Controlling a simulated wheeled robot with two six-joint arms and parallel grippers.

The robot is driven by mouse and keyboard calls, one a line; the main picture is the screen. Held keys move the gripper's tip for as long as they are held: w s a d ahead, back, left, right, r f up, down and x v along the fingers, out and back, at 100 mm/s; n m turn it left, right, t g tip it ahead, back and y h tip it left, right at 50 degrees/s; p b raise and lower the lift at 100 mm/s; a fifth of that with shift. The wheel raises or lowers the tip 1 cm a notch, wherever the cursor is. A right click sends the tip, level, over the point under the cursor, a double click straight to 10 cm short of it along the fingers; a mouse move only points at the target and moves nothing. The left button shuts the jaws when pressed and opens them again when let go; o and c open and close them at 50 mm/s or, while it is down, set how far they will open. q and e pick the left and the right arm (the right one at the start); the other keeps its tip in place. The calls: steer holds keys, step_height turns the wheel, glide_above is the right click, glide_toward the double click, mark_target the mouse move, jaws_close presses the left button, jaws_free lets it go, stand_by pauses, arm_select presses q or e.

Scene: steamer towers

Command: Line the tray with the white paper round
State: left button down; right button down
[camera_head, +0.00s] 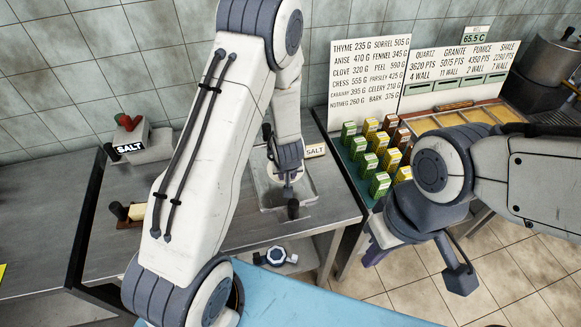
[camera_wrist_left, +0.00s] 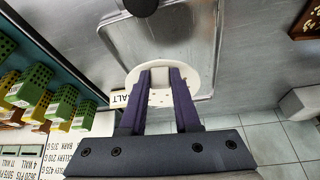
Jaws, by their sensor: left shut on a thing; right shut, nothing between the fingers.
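The metal tray (camera_head: 270,203) lies on the steel counter and also shows in the left wrist view (camera_wrist_left: 168,38). The white paper round (camera_wrist_left: 158,98) is between the fingers of my left gripper (camera_wrist_left: 160,72), which is shut on it. In the head view my left gripper (camera_head: 288,180) is over the tray, and its wrist hides part of the paper. I cannot tell whether the paper touches the tray. My right gripper (camera_head: 460,279) is shut and empty, off to the right over the tiled floor.
A black knob (camera_head: 293,209) shows at the tray's near side. Green, yellow and brown boxes (camera_head: 379,185) stand in rows to the right. A blue surface (camera_head: 290,300) lies in front.

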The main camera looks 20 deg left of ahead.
arm_select(q)
steer(key=shift+w+a+f+n+y+p, duration=0.15)
steer(key=shift+w+f+n+y+p, duration=0.2)
steer(key=shift+n+p, duration=0.3)
steer(key=shift+s+a+f+n, duration=0.1)
steer(key=shift+f+n, duration=0.15)
steer(key=shift+n, duration=0.1)
arm_select(e)
step_height(320, 180, up, 2)
steer(key=shift+r, duration=0.1)
